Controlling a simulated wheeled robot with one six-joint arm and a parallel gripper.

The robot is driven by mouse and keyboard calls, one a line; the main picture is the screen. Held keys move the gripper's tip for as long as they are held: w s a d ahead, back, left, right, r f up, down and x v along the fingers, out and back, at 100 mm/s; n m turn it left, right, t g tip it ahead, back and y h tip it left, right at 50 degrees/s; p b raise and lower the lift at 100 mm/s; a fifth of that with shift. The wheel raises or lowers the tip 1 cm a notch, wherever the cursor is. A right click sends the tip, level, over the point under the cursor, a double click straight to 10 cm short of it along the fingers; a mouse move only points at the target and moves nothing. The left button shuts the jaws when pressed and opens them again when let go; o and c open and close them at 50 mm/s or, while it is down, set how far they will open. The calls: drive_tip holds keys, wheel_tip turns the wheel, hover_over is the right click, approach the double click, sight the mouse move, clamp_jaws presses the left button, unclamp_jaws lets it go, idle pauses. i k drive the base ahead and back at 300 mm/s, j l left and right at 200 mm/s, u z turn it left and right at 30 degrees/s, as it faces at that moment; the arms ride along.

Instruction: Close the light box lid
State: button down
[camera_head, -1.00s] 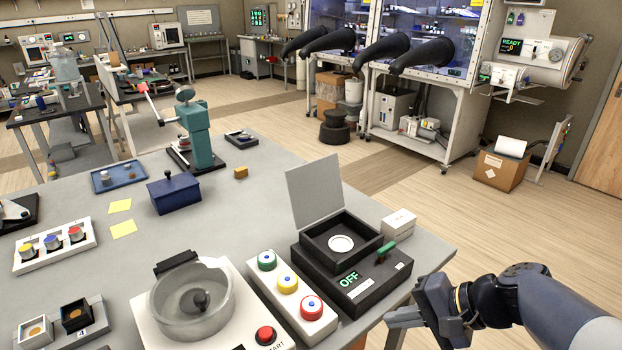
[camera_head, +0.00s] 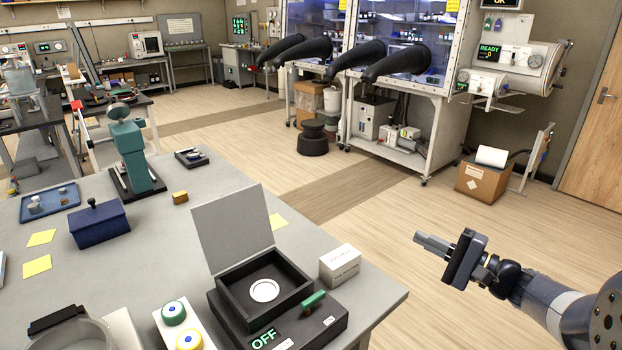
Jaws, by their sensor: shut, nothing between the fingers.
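The light box (camera_head: 228,301) is a black box near the table's right front edge, with a white disc (camera_head: 264,290) inside its open well. Its grey square lid (camera_head: 233,228) stands up, tilted a little back, on the far left side of the well. The display on the box reads OFF (camera_head: 264,338), and a green lever (camera_head: 313,303) sits at its right side. My gripper (camera_head: 418,238) is shut and empty. It hangs over the floor beyond the table's right edge, to the right of the box and apart from it, pointing left.
A small white box (camera_head: 340,264) stands right of the light box, at the table's edge. A button panel (camera_head: 181,325) and a clear round vessel (camera_head: 75,334) are at its left. A blue lidded box (camera_head: 98,223) and a teal press (camera_head: 130,150) stand farther back.

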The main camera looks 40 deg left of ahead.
sight(231, 228)
drive_tip(key=i+l, duration=0.2)
drive_tip(key=i, duration=0.25)
drive_tip(key=i+l, duration=0.15)
drive_tip(key=i, duration=0.35)
drive_tip(key=i+l, duration=0.2)
drive_tip(key=i, duration=0.25)
drive_tip(key=i+j+u, duration=0.15)
drive_tip(key=u, duration=0.3)
drive_tip(key=i+u, duration=0.7)
drive_tip(key=u, duration=0.25)
drive_tip(key=i+l+u, duration=0.2)
drive_tip(key=u, duration=0.3)
drive_tip(key=i+u, duration=0.6)
drive_tip(key=u, duration=0.2)
drive_tip(key=i+l+u, duration=0.2)
drive_tip(key=u, duration=0.25)
drive_tip(key=i, duration=0.1)
